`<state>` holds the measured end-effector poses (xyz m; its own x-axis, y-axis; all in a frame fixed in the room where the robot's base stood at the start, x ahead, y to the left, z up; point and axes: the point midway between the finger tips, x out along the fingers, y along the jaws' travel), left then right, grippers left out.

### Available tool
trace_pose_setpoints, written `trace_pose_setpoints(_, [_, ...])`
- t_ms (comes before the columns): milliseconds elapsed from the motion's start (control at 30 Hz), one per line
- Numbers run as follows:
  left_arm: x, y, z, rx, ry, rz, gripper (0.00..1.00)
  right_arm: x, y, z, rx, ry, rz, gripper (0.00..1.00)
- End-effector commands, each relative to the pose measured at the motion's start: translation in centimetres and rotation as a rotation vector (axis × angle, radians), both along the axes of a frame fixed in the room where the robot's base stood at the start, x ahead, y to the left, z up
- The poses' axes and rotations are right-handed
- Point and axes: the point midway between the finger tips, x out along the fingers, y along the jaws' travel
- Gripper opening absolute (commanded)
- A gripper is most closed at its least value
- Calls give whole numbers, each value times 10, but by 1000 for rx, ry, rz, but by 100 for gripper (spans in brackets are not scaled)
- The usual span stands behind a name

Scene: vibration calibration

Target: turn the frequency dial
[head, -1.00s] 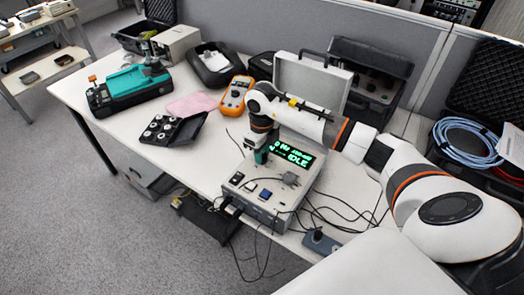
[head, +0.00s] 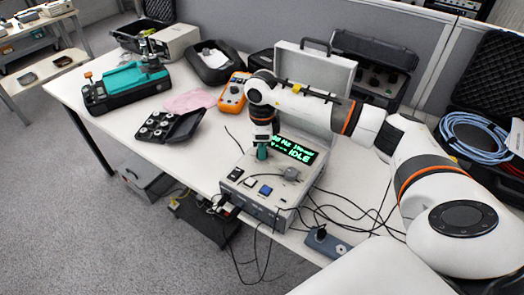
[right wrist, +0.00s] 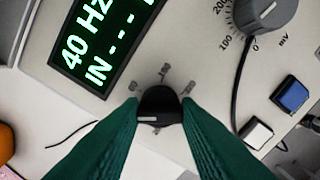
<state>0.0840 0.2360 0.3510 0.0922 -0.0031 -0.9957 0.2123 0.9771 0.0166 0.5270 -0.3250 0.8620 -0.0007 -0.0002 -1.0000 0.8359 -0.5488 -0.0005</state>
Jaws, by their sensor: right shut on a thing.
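The frequency dial (right wrist: 160,105) is a small black knob with a white mark, seen in the right wrist view on the grey face of the control box. The box (head: 265,207) stands near the table's front edge in the head view. My right gripper (right wrist: 160,112) has its green fingers shut on the dial, one at each side. In the head view the right gripper (head: 262,152) points down at the box, and the dial is hidden there. The lit display (right wrist: 100,40) reads 40 Hz and a line starting IN; in the head view it shows IDLE. My left gripper is not in view.
A larger grey mV knob (right wrist: 265,12), a blue button (right wrist: 291,96) and a white button (right wrist: 256,133) are on the same face. Cables run off the box's front. An orange multimeter (head: 232,95) and an open silver case (head: 310,85) stand behind. A black tray (head: 170,128) lies left.

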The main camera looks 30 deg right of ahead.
Motion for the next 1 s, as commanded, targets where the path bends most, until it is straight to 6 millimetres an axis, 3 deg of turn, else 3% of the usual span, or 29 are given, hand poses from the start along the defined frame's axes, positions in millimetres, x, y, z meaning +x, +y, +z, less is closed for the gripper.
trace_pose_setpoints(500, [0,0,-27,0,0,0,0,1,0,0,-1,-4,366,6])
trace_pose_setpoints(1000, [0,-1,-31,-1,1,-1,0,1,0,1,1,-3,451,6])
